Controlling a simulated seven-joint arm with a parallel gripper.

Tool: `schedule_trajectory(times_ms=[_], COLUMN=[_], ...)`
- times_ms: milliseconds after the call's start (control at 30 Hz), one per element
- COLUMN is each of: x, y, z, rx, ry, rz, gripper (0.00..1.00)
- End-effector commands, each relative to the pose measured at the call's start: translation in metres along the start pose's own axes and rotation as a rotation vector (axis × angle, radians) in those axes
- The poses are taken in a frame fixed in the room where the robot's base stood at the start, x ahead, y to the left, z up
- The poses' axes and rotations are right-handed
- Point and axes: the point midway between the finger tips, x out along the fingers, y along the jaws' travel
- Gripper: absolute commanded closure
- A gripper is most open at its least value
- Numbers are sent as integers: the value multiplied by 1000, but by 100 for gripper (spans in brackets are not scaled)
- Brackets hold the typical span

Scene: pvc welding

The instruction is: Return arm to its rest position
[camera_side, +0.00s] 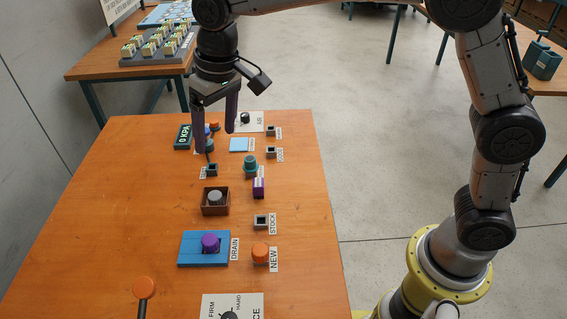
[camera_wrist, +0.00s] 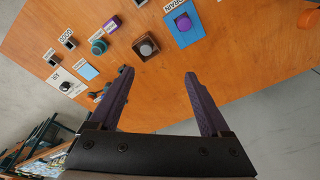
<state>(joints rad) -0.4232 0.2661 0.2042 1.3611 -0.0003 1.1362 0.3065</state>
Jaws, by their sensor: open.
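My gripper (camera_side: 215,118) is raised above the far part of the orange work table (camera_side: 130,215), its two dark purple fingers spread apart and pointing down. In the wrist view my gripper (camera_wrist: 157,80) is also open, with nothing between its fingers. The fingers appear clear of the items on the table. In the side view they partly cover the area near the gauge and the small orange and blue knobs.
A blue DRAIN plate (camera_side: 188,254) with a purple knob, a brown box (camera_side: 206,208) holding a grey piece, a teal piece (camera_side: 250,163) and a 0 KPA display (camera_side: 183,137) stand on the table. An orange knob (camera_side: 260,252) sits near the NEW label. The table's left side is bare.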

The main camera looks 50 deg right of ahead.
Motion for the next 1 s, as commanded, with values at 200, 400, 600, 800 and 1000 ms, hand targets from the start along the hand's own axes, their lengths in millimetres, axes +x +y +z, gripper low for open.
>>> schedule_trajectory(times_ms=[200,400,600,800,1000], x=[-86,-125,-126,-92,-61], y=[76,125,154,164,163], z=[51,124,209,276,296], rx=[109,170,201,178,117], ry=[139,249,337,363,319], rz=[-7,9,44,77,86], gripper=[19,19,19,19,19])
